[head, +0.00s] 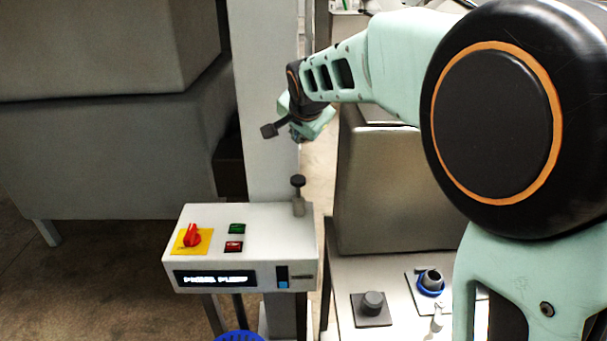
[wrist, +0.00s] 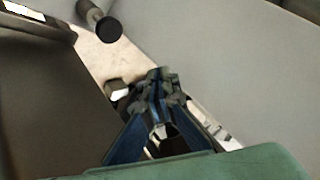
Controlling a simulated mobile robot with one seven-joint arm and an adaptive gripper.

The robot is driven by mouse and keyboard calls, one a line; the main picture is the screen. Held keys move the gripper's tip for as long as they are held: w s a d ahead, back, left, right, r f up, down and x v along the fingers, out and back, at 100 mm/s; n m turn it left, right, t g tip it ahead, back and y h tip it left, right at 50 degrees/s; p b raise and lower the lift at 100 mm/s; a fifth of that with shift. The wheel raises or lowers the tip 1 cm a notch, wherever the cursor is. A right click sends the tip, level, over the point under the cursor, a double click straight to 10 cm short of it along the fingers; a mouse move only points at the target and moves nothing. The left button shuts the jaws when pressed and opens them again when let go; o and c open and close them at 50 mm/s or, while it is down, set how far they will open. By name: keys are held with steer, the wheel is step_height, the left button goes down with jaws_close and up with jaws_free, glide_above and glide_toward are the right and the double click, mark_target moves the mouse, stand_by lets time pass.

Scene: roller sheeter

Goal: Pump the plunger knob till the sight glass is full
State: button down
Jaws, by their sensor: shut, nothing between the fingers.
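The plunger knob (head: 298,181) is a black round cap on a short stem, standing up at the back right of the white control box (head: 265,215). It also shows in the wrist view (wrist: 108,28), at the upper left. The sight glass (head: 282,277) is a small upright window on the box's front; it is dark above and light blue at the bottom. My gripper (head: 298,138) is above the knob and apart from it. In the wrist view my gripper (wrist: 162,77) is shut and empty, with the knob off to its upper left.
The box carries a red rotary switch (head: 193,236) on a yellow plate, a green button (head: 237,228), a red button (head: 233,246) and a lit display (head: 215,279) with blurred text. A grey machine housing (head: 385,190) stands close on the right.

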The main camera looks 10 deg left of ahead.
steer(key=b, duration=0.5)
glide_above(299, 182)
steer(key=f, duration=0.5)
steer(key=w+f, duration=0.1)
steer(key=f, duration=0.1)
steer(key=shift+a+f, duration=0.1)
steer(key=shift+f, duration=0.3)
steer(key=shift+f+b, duration=0.5)
steer(key=shift+b, duration=0.15)
steer(key=shift+f, duration=0.1)
steer(key=shift+f+b, duration=0.35)
steer(key=shift+b, duration=0.25)
steer(key=shift+s+f+b, duration=0.15)
steer(key=shift+f+b, duration=1.75)
steer(key=shift+f, duration=0.15)
stand_by(1.3)
steer(key=shift+r, duration=0.1)
steer(key=shift+r+p, duration=1.45)
steer(key=shift+r, duration=0.9)
